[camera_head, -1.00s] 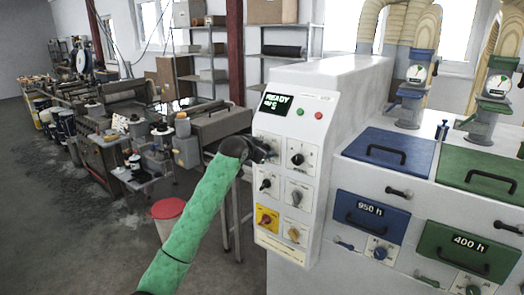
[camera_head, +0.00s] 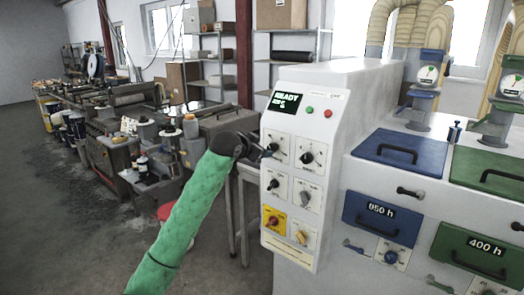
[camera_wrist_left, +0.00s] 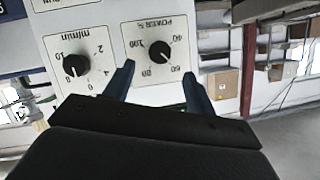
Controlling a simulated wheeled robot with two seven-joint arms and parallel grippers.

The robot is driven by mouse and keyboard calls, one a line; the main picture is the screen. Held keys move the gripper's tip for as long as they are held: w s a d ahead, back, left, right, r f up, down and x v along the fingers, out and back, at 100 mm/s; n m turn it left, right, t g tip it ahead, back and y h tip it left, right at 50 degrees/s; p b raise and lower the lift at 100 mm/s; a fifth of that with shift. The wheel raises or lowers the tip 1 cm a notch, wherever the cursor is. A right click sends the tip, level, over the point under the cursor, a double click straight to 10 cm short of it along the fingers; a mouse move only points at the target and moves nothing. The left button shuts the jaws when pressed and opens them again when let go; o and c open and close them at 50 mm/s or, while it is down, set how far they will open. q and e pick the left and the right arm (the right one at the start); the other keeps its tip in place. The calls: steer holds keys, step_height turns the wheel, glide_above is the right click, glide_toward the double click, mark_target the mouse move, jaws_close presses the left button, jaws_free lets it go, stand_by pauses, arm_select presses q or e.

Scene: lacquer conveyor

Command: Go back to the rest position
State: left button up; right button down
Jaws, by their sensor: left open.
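My left gripper (camera_head: 264,151), on the green-sleeved arm, is just in front of the white control panel (camera_head: 310,128), at its upper left knob (camera_head: 277,147). In the left wrist view the two blue fingers (camera_wrist_left: 160,74) are spread and empty. The black power knob (camera_wrist_left: 160,50) appears between and beyond the fingertips, upside down, with its dial plate in full view. A second knob marked m/min (camera_wrist_left: 75,65) is beside it. The panel's display (camera_head: 288,102) reads READY. My right gripper is not in view.
The white machine with a blue lid (camera_head: 400,150) and a green lid (camera_head: 490,165) fills the right. Shelves (camera_head: 213,55) and a long workbench line stand behind at left. A red-lidded bin (camera_head: 164,212) is partly behind my arm. The floor at far left is open.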

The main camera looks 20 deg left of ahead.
arm_select(q)
steer(key=shift+f, duration=0.1)
